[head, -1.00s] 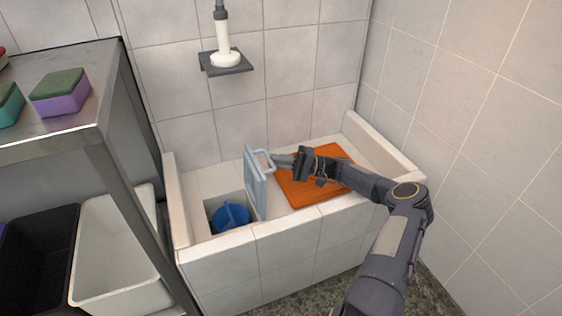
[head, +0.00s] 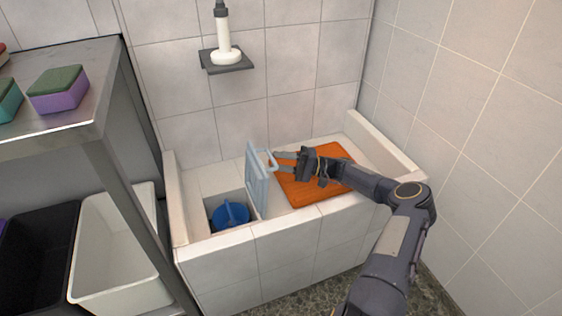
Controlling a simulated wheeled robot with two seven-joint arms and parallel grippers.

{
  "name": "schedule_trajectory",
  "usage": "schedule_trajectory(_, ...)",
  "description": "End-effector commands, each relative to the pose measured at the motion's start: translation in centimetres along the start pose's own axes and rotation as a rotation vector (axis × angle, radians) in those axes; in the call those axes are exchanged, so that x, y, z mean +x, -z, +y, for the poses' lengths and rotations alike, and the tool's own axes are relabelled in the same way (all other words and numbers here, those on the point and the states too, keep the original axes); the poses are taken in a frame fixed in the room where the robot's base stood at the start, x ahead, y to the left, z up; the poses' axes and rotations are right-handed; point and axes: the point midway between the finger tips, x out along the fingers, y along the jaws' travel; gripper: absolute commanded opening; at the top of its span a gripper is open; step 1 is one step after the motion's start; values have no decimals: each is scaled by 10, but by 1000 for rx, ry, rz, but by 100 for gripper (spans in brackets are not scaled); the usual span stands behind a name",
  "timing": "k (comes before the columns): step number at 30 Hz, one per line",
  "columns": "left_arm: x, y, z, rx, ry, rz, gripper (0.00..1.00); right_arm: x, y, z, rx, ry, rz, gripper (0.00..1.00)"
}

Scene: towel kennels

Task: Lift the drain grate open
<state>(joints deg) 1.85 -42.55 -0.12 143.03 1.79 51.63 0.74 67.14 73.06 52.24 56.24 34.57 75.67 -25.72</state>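The drain grate (head: 257,182) is a pale blue-grey panel with a loop handle on its right face. A blue object (head: 230,216) with a raised handle-like part sits in that opening. My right gripper (head: 280,161) is just right of the grate, its fingers parted and pointing left near the handle. I see nothing held between the fingers; whether one touches the handle is unclear. My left gripper is not in view.
The basin's tiled rim (head: 290,223) runs along the front. A metal shelf (head: 60,128) with sponges and bins below stands at the left. A white bottle-like object (head: 225,45) is on a wall ledge.

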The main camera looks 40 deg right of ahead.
Motion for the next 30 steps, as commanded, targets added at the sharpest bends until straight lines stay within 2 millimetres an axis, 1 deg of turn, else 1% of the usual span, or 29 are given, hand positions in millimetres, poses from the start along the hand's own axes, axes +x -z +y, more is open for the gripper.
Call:
schedule_trajectory(5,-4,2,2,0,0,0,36,2,0,-10,-2,1,0,34)
schedule_trajectory(8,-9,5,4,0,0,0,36,4,-2,-25,-1,-1,-1,34)
schedule_trajectory(9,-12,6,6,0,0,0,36,5,-3,-34,-2,-2,-1,34)
schedule_trajectory(10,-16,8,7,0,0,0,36,6,-6,-40,0,-1,-2,34)
schedule_trajectory(12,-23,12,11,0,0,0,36,8,-19,-54,1,1,-3,34)
schedule_trajectory(13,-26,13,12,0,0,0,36,9,-25,-60,2,2,-4,37)
schedule_trajectory(14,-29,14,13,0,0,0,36,10,-30,-67,0,5,-4,44)
schedule_trajectory(15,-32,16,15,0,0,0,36,12,-38,-75,0,7,-6,57)
schedule_trajectory(17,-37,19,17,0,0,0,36,14,-48,-86,-1,7,-7,78)
schedule_trajectory(18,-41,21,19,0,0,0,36,15,-55,-93,1,7,-7,82)
schedule_trajectory(19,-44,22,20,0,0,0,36,16,-60,-99,2,7,-7,82)
schedule_trajectory(21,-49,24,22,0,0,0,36,17,-77,-103,6,8,-7,81)
schedule_trajectory(22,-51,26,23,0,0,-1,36,18,-84,-106,6,8,-7,73)
schedule_trajectory(23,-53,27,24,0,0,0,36,18,-90,-108,5,7,-6,51)
schedule_trajectory(24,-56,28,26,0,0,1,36,19,-99,-110,4,6,-5,34)
schedule_trajectory(27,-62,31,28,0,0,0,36,20,-118,-114,4,5,-3,34)
schedule_trajectory(30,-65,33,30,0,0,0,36,21,-133,-117,3,2,-2,34)
